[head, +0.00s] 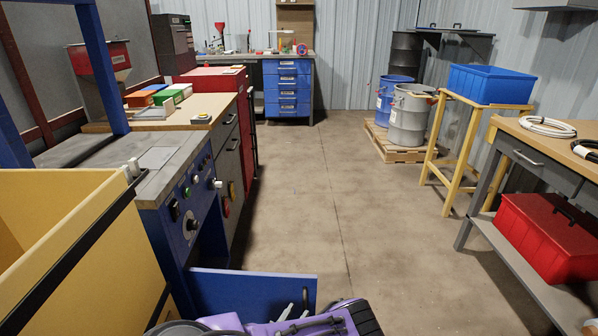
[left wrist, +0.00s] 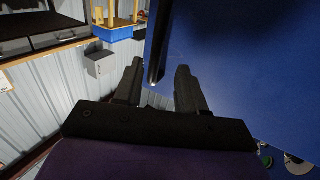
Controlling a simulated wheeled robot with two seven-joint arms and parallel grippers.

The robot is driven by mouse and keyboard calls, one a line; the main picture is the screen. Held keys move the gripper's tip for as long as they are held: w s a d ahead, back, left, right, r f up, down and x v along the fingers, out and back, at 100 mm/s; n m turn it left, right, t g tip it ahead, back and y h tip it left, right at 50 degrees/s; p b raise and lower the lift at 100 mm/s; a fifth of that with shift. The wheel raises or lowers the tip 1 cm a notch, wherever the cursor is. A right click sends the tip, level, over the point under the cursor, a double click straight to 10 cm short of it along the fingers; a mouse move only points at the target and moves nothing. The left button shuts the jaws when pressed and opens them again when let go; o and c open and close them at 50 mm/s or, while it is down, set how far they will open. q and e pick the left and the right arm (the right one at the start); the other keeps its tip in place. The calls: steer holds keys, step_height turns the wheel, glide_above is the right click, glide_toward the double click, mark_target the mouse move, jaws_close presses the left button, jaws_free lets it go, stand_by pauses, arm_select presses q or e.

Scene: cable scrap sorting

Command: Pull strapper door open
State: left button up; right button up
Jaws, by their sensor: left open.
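The strapper is the blue machine (head: 185,205) with a grey top at left in the head view, knobs and buttons on its side. Its blue door (head: 250,289) stands out from the machine at the bottom, swung partly open into the aisle. In the left wrist view a blue panel (left wrist: 245,75), seemingly this door, fills the right side. My left gripper (left wrist: 158,75) is open, its dark fingers apart on either side of a dark strip along the panel's edge; I cannot tell whether they touch it. My purple arm covers the bottom of the head view. My right gripper is not in view.
A yellow box (head: 85,235) stands at the near left. The concrete aisle (head: 340,200) is clear. On the right are a workbench with a red box (head: 550,236) below, a yellow stand (head: 474,150) with a blue bin (head: 490,84), and drums on a pallet (head: 390,143).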

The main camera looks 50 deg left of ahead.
arm_select(q)
steer(key=v, duration=0.7)
steer(key=shift+s, duration=0.1)
